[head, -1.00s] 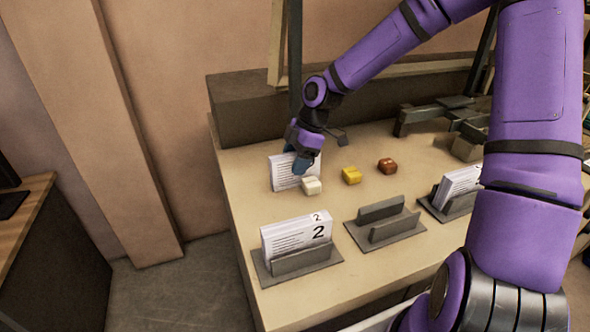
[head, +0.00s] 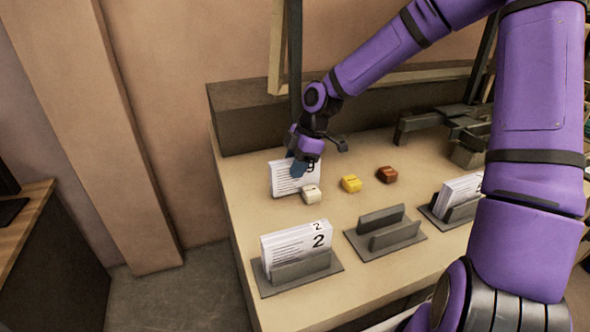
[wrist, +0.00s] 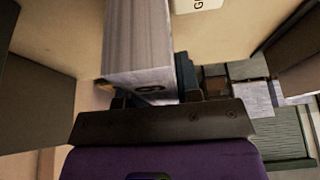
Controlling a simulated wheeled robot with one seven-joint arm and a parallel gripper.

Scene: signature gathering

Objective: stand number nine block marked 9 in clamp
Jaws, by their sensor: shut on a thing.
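The block marked 9 (head: 284,180) is a white stack of printed pages at the back left of the table, upright behind the small cream block. My gripper (head: 300,167) is shut on its upper right part. In the wrist view the block (wrist: 139,45) sits between my fingers, with a dark digit on its near edge. I cannot tell whether its bottom touches the table. An empty grey clamp (head: 383,231) with two upright plates lies at the middle front. A left clamp (head: 302,268) holds a block marked 2 (head: 296,243). A right clamp (head: 449,212) holds another white block (head: 458,190).
A dark metal fixture (head: 445,122) stands at the back right. A raised ledge (head: 250,115) runs along the back.

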